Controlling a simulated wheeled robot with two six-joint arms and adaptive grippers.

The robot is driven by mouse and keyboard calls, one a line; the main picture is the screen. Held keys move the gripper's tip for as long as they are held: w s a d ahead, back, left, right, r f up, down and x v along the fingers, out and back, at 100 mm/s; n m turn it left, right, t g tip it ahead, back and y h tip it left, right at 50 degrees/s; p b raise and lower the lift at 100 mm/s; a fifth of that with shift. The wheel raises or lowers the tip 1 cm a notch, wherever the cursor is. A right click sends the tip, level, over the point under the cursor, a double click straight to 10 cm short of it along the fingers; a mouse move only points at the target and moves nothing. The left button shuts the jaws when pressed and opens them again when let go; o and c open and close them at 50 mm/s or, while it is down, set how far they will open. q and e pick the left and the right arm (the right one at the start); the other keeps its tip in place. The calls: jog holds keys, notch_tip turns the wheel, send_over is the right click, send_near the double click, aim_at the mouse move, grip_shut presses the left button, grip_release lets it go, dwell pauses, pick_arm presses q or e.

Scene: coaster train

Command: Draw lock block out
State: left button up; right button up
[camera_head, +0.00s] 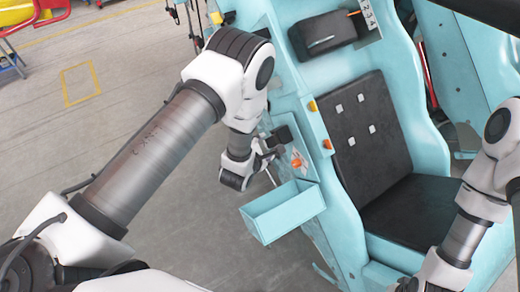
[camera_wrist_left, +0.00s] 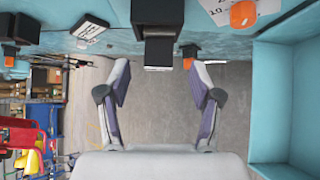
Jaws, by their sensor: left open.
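A dark block, apparently the lock block (camera_wrist_left: 158,52), sticks out from the light-blue panel in the left wrist view, ahead of and between my finger lines. It appears as a dark shape on the panel edge in the head view (camera_head: 284,137). My left gripper (camera_wrist_left: 160,82) is open and empty, with its fingers apart on either side of the block's line. In the head view my left gripper (camera_head: 268,156) is beside the seat's side panel, just below the block. I cannot tell whether it touches anything. My right arm shows at the right edge; its gripper is out of view.
A light-blue open tray (camera_head: 283,210) sits just below my left gripper, and its wall fills the wrist view's right side (camera_wrist_left: 262,100). An orange knob (camera_head: 297,163) is close by. The black-padded seat (camera_head: 362,125) stands to the right.

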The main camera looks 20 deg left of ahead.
aim_at(266, 145)
pick_arm(q)
jog(key=x, duration=0.3)
jog(key=shift+w+a+p, duration=0.1)
jog(key=shift+a+p, duration=0.15)
jog(key=shift+p, duration=0.15)
jog(key=shift+w+d+f, duration=0.15)
jog(key=shift+w+f, duration=0.05)
jog(key=c, duration=1)
grip_shut()
jog(key=shift+o, duration=0.8)
grip_release()
jog(key=shift+s, duration=0.1)
grip_shut()
